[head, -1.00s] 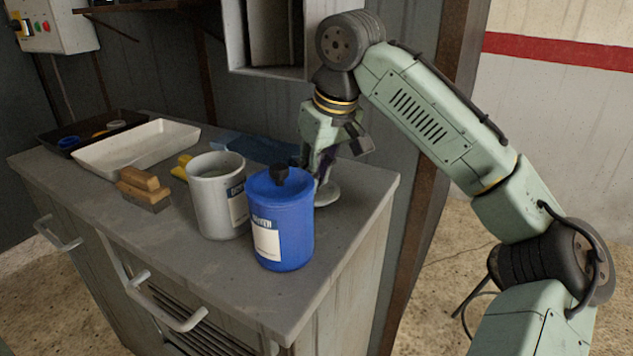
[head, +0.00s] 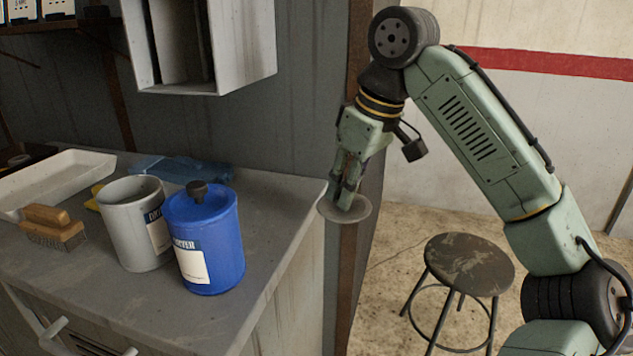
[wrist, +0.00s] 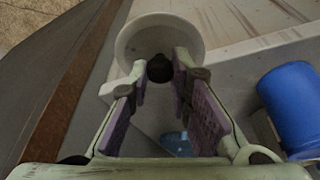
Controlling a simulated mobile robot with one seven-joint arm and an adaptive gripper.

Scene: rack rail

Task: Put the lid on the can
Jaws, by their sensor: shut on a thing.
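My gripper (head: 347,196) is shut on the dark knob of a round grey lid (head: 361,213). In the wrist view the lid (wrist: 137,42) shows beyond the fingertips, its knob between them. The lid hangs by the right edge of the bench, apart from both cans. The grey can (head: 128,236) stands upright with an open top and a label. The blue can (head: 212,262) stands right of it and slightly nearer, overlapping it in view. The blue can has a blue lid with a black knob on it, and it also shows in the wrist view (wrist: 292,105).
A wooden-handled brush (head: 54,224) and a white tray (head: 62,182) lie left of the cans. A blue cloth (head: 178,168) lies behind them. The bench (head: 275,225) is clear right of the blue can. A wall cabinet (head: 245,45) hangs above, and a stool (head: 470,262) stands right.

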